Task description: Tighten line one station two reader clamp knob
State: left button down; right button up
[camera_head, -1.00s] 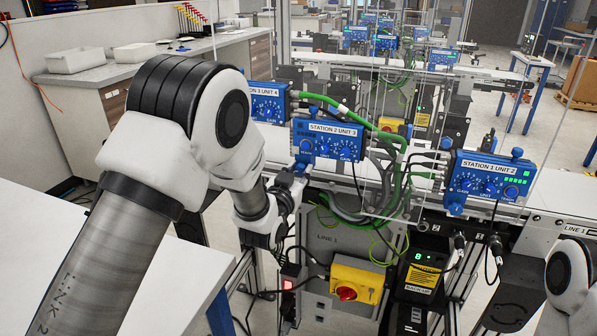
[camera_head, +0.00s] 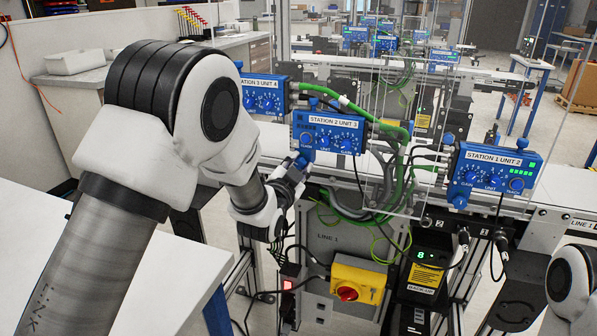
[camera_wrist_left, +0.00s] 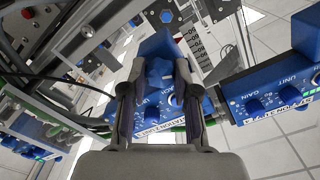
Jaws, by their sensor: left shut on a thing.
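The station 2 reader (camera_head: 328,131) is a blue box labelled "STATION 2 UNIT 3", mounted on the conveyor rail in the middle of the head view. It also shows behind my fingers in the left wrist view (camera_wrist_left: 152,112). A blue clamp knob (camera_wrist_left: 159,72) is below its left side. My left gripper (camera_head: 297,171) reaches it from the lower left. In the left wrist view, my left gripper (camera_wrist_left: 158,85) has its two fingers on either side of the knob, shut on it. In the head view the knob is mostly hidden by the fingers. My right gripper is not in view.
The station 1 reader (camera_head: 492,175) is to the right and the station 3 reader (camera_head: 263,94) to the left. Green and grey cables (camera_head: 398,170) hang just right of the station 2 reader. A yellow switch box (camera_head: 357,281) is below. A white table (camera_head: 120,265) is at left.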

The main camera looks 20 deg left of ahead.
pick_arm(q)
jog(key=m+b, duration=0.1)
jog(key=m, duration=0.2)
jog(key=shift+f+m+b, duration=0.1)
jog(key=shift+m+b, duration=0.2)
jog(key=shift+b, duration=0.05)
jog(key=m+b, duration=0.1)
jog(key=m, duration=0.2)
jog(key=shift+m+b, duration=0.3)
jog(key=shift+b, duration=0.05)
jog(key=m+b, duration=0.1)
jog(key=m, duration=0.2)
jog(key=shift+m, duration=0.3)
jog(key=shift+m+b, duration=0.7)
jog(key=shift+m, duration=0.8)
jog(key=c, duration=0.9)
grip_release()
jog(key=shift+o, duration=0.2)
